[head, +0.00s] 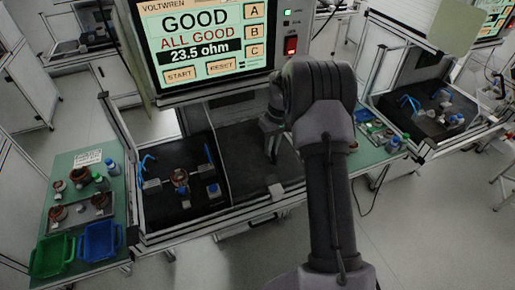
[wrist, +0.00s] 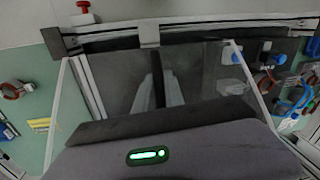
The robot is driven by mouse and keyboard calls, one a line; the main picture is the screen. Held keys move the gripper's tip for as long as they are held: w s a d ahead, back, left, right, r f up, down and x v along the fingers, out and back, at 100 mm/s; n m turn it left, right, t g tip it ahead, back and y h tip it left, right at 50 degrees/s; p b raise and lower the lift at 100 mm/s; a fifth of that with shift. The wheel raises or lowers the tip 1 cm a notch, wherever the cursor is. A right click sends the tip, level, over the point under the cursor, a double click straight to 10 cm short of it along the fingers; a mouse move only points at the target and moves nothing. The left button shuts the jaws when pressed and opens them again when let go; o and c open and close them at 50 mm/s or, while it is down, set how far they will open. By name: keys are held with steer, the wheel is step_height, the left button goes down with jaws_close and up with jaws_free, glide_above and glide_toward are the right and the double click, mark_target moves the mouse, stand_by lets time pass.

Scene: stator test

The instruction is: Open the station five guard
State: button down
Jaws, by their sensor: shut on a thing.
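The station in front has a dark bay, with a grey see-through panel (head: 250,160) over its right part, which looks like the guard. This panel also shows in the wrist view (wrist: 205,75) between pale side edges. No station number is readable. My gripper (head: 268,140) is over the panel, partly hidden by my arm in the head view. In the wrist view my gripper (wrist: 156,75) is shut on a narrow dark bar (wrist: 158,85) between its pale fingers, seemingly the guard's handle. A pale block (head: 277,192) sits on the front rail, apart from my gripper.
A test screen (head: 205,40) reading GOOD stands above the bay. The bay's left part holds a copper-wound part (head: 180,177) and blue clamps. A green side table (head: 85,190) carries green and blue bins. A red button (wrist: 82,8) shows near the front rail.

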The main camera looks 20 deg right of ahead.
steer(key=shift+d, duration=0.5)
steer(key=c, duration=1.7)
jaws_free()
steer(key=r+p, duration=0.1)
steer(key=r, duration=0.4)
steer(key=d+r+p, duration=0.1)
steer(key=r, duration=0.5)
steer(key=d+r+p, duration=0.1)
steer(key=r, duration=0.5)
steer(key=shift+w+d+r, duration=0.1)
steer(key=shift+w+r, duration=0.05)
steer(key=shift+r, duration=0.05)
